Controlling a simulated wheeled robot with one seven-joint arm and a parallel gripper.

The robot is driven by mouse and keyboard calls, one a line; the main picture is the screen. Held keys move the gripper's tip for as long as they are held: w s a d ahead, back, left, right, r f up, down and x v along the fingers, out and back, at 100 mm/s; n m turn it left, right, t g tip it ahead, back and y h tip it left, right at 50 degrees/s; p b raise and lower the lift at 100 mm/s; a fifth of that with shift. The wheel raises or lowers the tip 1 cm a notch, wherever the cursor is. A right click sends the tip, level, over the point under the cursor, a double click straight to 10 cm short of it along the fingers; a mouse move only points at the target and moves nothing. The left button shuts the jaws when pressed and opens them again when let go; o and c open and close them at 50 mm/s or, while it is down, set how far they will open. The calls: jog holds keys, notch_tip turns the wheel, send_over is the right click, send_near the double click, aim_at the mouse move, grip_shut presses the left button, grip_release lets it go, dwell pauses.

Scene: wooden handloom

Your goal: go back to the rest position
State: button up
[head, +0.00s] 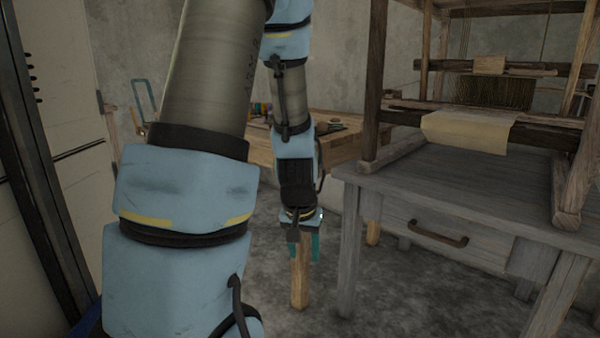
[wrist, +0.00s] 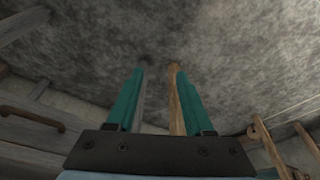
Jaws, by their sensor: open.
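My gripper (head: 305,245) hangs at the end of my arm in the middle of the head view, pointing down beside the grey loom table. In the wrist view its two teal fingers (wrist: 157,95) stand apart with nothing held between them. A wooden table leg (wrist: 178,100) shows behind the fingers there, with concrete floor around it. The wooden handloom (head: 480,115) stands on the grey table (head: 440,185) at the right of the head view, with pale cloth (head: 468,131) on it.
A drawer with a dark handle (head: 438,234) is in the grey table's front. A wooden workbench (head: 345,145) with small items stands behind my arm. A pale cabinet (head: 60,170) is at the left. Bare concrete floor (head: 390,300) lies in front of the grey table.

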jog(key=s+a+r+n+g, duration=0.1)
jog(key=s+a+r+n, duration=0.1)
jog(key=s+a+r, duration=0.5)
notch_tip(320, 180, up, 22)
jog(key=p, duration=2.3)
jog(key=shift+w+a+r+y+p, duration=0.15)
jog(key=shift+a+y+p, duration=0.15)
jog(key=shift+p, duration=0.1)
